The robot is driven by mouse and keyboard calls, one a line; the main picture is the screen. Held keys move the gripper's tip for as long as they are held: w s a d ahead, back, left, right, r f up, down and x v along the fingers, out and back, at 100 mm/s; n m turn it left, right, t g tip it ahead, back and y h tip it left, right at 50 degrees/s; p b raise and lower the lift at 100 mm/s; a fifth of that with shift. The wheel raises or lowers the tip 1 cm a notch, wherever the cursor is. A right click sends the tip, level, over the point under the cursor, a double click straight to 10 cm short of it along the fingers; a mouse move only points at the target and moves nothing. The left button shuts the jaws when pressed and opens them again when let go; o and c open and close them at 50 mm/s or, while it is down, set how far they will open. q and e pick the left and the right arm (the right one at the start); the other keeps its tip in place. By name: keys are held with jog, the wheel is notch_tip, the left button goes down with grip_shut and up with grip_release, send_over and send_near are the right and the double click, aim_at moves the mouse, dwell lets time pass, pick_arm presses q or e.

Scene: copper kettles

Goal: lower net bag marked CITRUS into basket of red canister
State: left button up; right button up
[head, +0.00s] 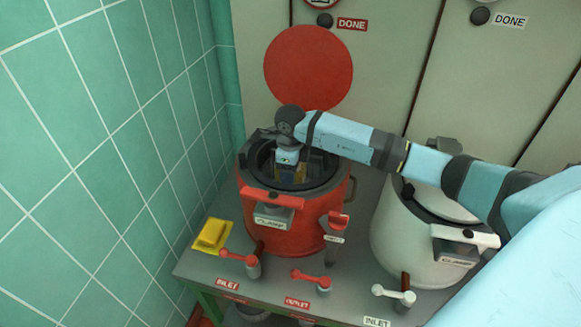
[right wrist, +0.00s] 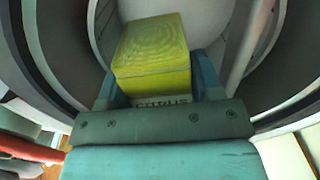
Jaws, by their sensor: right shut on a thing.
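The red canister (head: 262,222) stands on the bench with its round red lid (head: 308,68) raised behind it. My right gripper (head: 288,172) reaches down into its open mouth from above. In the right wrist view the gripper is shut on the yellow net bag (right wrist: 152,55), a block-like bundle with a white label (right wrist: 165,101) reading CITRUS, partly covered by the gripper. Curved grey walls surround the bag there. The basket inside is mostly hidden by my arm and shadow, so I cannot tell whether the bag touches its floor. My left gripper is out of view.
A white canister (head: 388,233) with its lid down stands to the right, under my right arm. Red valve handles (head: 310,278) and a white one (head: 393,294) stick up along the bench front.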

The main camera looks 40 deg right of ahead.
jog(key=o, duration=0.9)
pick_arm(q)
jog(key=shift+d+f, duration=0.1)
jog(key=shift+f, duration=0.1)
pick_arm(e)
jog(key=shift+o, duration=0.9)
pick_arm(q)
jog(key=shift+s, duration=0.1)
pick_arm(e)
jog(key=shift+r, duration=0.1)
pick_arm(q)
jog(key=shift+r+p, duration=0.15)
jog(key=shift+p, duration=0.2)
pick_arm(e)
notch_tip(320, 180, up, 14)
jog(key=shift+f, duration=0.2)
